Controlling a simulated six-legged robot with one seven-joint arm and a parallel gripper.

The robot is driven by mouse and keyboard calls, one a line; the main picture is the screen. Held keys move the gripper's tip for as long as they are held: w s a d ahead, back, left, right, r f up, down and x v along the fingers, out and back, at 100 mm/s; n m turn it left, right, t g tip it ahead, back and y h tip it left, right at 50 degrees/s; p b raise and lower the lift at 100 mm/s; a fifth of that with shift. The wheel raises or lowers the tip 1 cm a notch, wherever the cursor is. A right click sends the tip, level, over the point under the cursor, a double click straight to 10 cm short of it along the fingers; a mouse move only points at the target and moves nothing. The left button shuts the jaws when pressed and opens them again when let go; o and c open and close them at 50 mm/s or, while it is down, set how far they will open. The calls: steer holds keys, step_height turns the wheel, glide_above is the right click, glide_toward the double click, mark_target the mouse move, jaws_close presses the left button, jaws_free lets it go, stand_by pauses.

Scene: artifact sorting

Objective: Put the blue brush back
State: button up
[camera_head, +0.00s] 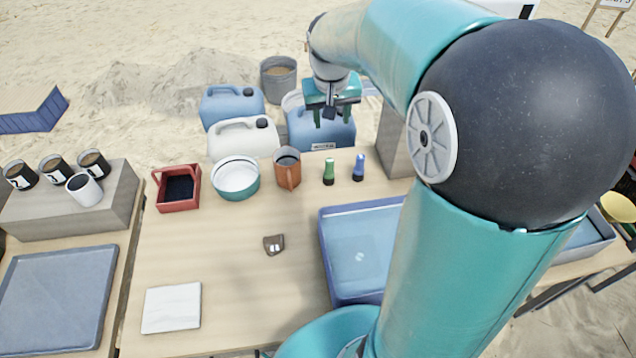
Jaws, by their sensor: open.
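The blue brush (358,168) appears as a small upright blue item with a dark lower end, at the back of the wooden table (225,270). A similar green one (328,172) stands just to its left. A brown-orange cup (287,171) with a dark inside stands left of the green one. My gripper (331,117) is open and points down. In the picture it is above and slightly left of the blue brush, over the blue jerrycan, apart from the brush. I see nothing between its fingers.
A red box (177,204) and a teal-rimmed bowl (236,192) stand left of the cup. A blue tray (335,292) lies at the right, partly hidden by my arm. A dark shard (273,244) and white cloth (171,308) lie on the table. Jerrycans (241,139) stand behind.

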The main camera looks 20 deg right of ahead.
steer(key=s+a+r+n+t, duration=0.1)
steer(key=s+a+r, duration=0.1)
steer(key=s+a, duration=0.4)
steer(key=s+a+r+n+t+y, duration=0.1)
steer(key=s+a, duration=0.5)
steer(key=s, duration=0.8)
steer(key=shift+a+r+n+t, duration=0.15)
steer(key=shift+r+n+t, duration=0.35)
steer(key=shift+r+t, duration=0.25)
